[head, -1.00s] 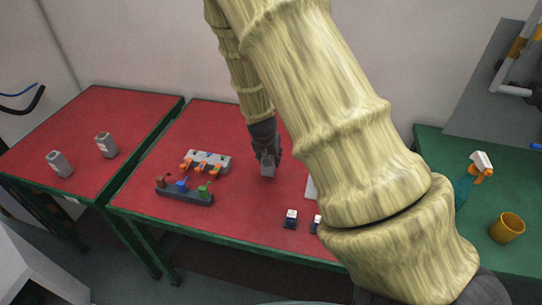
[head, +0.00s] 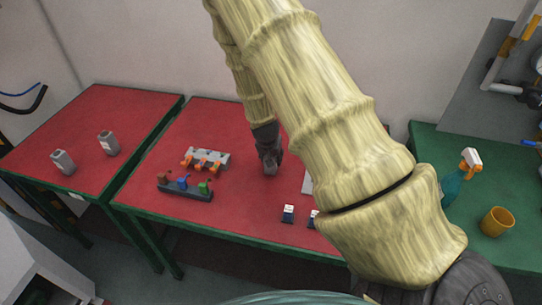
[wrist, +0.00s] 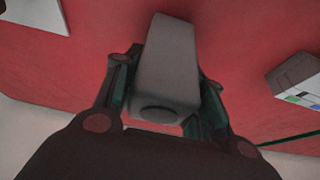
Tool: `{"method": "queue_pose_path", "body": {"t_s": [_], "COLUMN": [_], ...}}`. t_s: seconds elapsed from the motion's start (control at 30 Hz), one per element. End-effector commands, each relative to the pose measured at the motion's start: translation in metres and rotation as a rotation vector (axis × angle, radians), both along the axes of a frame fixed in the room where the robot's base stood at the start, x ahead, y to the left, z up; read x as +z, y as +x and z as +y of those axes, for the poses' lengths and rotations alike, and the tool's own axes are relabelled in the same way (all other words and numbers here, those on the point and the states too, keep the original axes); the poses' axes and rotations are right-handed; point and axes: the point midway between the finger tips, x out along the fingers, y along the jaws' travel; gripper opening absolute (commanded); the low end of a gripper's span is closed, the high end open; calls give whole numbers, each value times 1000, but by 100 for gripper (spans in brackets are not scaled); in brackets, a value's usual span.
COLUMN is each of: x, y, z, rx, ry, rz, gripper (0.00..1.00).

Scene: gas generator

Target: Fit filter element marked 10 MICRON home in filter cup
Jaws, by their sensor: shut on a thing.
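My gripper (head: 268,158) is over the middle of the red table and points down. In the wrist view my gripper (wrist: 168,72) is shut on a grey block-shaped thing (wrist: 165,70) with a dark round opening in its near end. No mark can be read on it. The held thing shows small below the fingers in the head view (head: 270,170); I cannot tell whether it touches the table. Two grey pieces (head: 63,161) (head: 109,143) with light labels stand on the left table, their print too small to read. I cannot identify the filter cup for sure.
A grey rack with orange parts (head: 208,159) and a dark rack with brown, blue and green parts (head: 184,190) lie left of my gripper. Small dark blocks with white tops (head: 288,214) stand near the front edge. A yellow cup (head: 497,222) and spray bottle (head: 458,180) stand right.

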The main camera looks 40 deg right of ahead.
Motion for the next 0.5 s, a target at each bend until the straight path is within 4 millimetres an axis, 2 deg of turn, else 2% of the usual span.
{"method": "queue_pose_path", "body": {"t_s": [0.2,0.23,0.33,0.5], "x": [-3,-3,-3,-3], "y": [0,0,0,0], "z": [0,0,0,0], "rx": [0,1,1,0], "ry": [0,0,0,0], "rz": [0,0,0,0], "gripper": [14,42,60,62]}}
